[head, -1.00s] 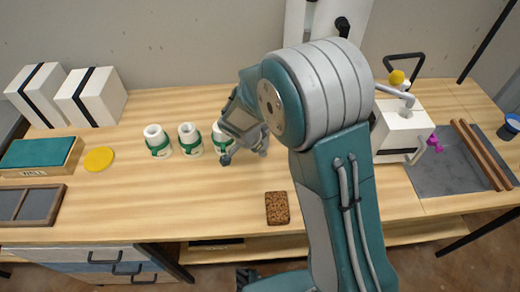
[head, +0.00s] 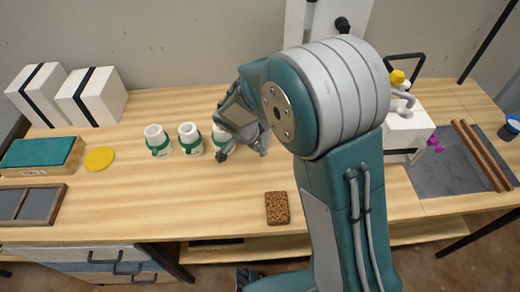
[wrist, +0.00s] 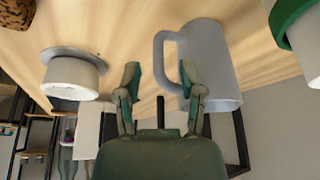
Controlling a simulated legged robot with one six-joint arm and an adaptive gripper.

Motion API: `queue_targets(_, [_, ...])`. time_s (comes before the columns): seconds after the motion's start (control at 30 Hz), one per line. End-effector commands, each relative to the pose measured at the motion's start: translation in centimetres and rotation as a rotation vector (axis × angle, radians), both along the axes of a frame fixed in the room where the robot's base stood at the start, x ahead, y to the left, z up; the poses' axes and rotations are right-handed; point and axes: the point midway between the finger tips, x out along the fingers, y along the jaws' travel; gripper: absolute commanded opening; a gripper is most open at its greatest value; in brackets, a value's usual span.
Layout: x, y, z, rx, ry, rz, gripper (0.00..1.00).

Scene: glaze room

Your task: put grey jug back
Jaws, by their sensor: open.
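The grey jug (wrist: 215,62) shows in the wrist view, right of centre, with its handle towards the middle of the picture. My gripper (wrist: 160,85) is open there. The jug's handle lies between the two fingers in the picture, and the right finger overlaps the jug's body. I cannot tell whether a finger touches it. In the head view my gripper (head: 242,152) is low over the table, just right of the green-banded white jars.
White jars with green bands (head: 190,139) stand left of my gripper. A white pot (wrist: 73,76) on a grey disc is left in the wrist view. A brown sponge-like block (head: 277,208) lies near the table's front edge.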

Motion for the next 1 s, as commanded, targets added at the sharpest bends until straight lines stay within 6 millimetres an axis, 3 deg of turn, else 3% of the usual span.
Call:
queue_targets(0.2, [-1.0, 1.6, 4.5, 0.003, -0.004, 0.003, 0.5])
queue_targets(0.4, [-1.7, 2.6, 7.4, 0.001, -0.002, 0.002, 0.5])
queue_targets(0.73, [-2.0, 2.9, 8.5, 0.001, 0.0, 0.001, 0.5])
queue_targets(0.87, [-2.8, 1.4, 10.1, 0.014, 0.011, 0.04, 0.5])
queue_targets(1.0, [-5.1, -2.0, 13.6, 0.044, 0.032, 0.157, 0.5])
